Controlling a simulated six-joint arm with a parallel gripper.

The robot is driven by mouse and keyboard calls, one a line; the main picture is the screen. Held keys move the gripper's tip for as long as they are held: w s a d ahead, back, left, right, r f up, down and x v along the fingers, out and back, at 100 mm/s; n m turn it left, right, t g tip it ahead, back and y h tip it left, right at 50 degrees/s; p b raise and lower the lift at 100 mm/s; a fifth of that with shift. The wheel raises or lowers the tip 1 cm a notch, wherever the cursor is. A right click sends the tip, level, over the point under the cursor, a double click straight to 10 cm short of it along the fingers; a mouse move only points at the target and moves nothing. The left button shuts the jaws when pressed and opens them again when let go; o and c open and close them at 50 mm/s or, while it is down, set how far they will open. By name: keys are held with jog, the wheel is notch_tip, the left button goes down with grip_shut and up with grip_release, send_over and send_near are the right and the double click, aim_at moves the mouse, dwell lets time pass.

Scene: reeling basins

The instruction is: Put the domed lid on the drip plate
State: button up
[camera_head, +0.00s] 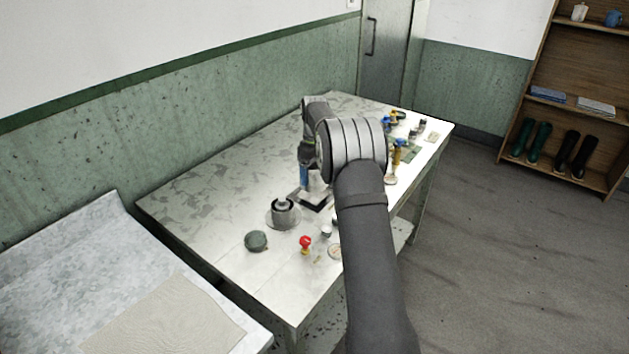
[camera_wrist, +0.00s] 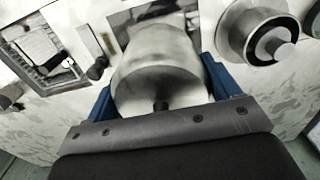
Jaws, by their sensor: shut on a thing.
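My gripper (camera_wrist: 160,82) has its two blue fingers on either side of a smooth silver-grey domed lid (camera_wrist: 158,62) and is shut on it. A small dark knob shows on the lid near the gripper's palm. In the head view my gripper (camera_head: 304,178) points down over the middle of the table, and my arm hides part of the area. A dark flat square plate (camera_head: 318,207), perhaps the drip plate, lies just below the gripper. Its dark edge shows behind the lid in the wrist view (camera_wrist: 122,18). I cannot tell whether lid and plate touch.
A grey round pot (camera_head: 284,217) with a dark ring stands close by; it is at upper right in the wrist view (camera_wrist: 232,42). A green round object (camera_head: 256,241) and a red-topped item (camera_head: 305,243) are nearer the front. The table's left side (camera_head: 200,195) is clear.

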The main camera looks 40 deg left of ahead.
jog(key=shift+f, duration=1.95)
jog(key=shift+f, duration=0.15)
jog(key=o, duration=0.9)
jog(key=shift+o, duration=0.2)
notch_tip(320, 180, up, 12)
jog(key=shift+r, duration=0.15)
notch_tip(320, 180, down, 12)
jog(key=shift+r, duration=1.95)
jog(key=shift+f, duration=0.1)
